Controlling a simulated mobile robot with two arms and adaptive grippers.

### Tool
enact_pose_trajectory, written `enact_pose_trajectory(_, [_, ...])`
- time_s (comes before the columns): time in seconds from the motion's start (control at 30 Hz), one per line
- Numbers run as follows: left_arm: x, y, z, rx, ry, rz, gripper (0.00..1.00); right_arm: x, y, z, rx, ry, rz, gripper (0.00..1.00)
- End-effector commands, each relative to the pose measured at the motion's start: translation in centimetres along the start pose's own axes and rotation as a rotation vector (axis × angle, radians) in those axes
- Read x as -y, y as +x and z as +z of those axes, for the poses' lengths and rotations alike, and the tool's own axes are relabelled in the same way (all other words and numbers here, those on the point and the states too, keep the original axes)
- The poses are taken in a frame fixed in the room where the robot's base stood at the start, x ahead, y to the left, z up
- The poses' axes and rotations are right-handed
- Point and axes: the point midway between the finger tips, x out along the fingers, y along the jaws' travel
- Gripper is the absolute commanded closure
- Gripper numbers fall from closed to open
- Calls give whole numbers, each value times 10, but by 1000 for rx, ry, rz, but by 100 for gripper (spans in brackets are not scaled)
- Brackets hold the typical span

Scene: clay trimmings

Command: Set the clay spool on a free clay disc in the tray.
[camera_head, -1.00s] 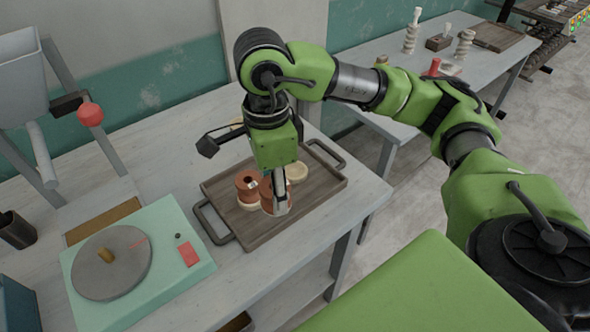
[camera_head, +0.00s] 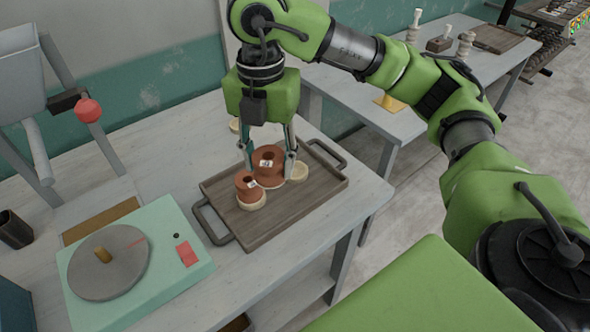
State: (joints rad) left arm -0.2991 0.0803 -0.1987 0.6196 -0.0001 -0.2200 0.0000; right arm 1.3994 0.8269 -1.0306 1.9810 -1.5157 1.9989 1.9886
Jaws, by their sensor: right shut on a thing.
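A brown clay spool (camera_head: 268,160) with a small white label and dark centre hole is between the fingers of my right gripper (camera_head: 269,166), which is shut on it. It is over the back middle of the dark wooden tray (camera_head: 290,210); I cannot tell whether its underside touches what is below. A second brown clay spool (camera_head: 246,182) sits on a pale clay disc (camera_head: 254,204) at the tray's front left, close beside the held one. Another pale clay disc (camera_head: 299,172) shows to the right of the held spool, with its top bare. My left gripper is not in view.
A pottery wheel (camera_head: 112,262) on a mint base stands left of the tray. A small pale piece (camera_head: 235,125) lies on the table behind the tray. The tray's front right is clear. Another table (camera_head: 365,112) with pale spiral pieces stands behind.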

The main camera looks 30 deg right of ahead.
Motion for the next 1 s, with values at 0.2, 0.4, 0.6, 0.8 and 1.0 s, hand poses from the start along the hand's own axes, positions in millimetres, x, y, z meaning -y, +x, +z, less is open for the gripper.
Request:
enact_pose_trajectory(0.2, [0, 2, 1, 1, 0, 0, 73, -2, -7, 3, -2, 290, 4, 87])
enact_pose_trajectory(0.4, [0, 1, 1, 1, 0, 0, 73, -1, -4, 13, -5, 380, 1, 87])
enact_pose_trajectory(0.6, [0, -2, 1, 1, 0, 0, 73, 3, 16, 56, -8, 385, -3, 87])
enact_pose_trajectory(0.8, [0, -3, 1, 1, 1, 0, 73, 7, 44, 102, -8, 381, -3, 87])
enact_pose_trajectory(1.0, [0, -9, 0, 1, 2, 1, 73, 9, 73, 128, -3, 377, -1, 87])
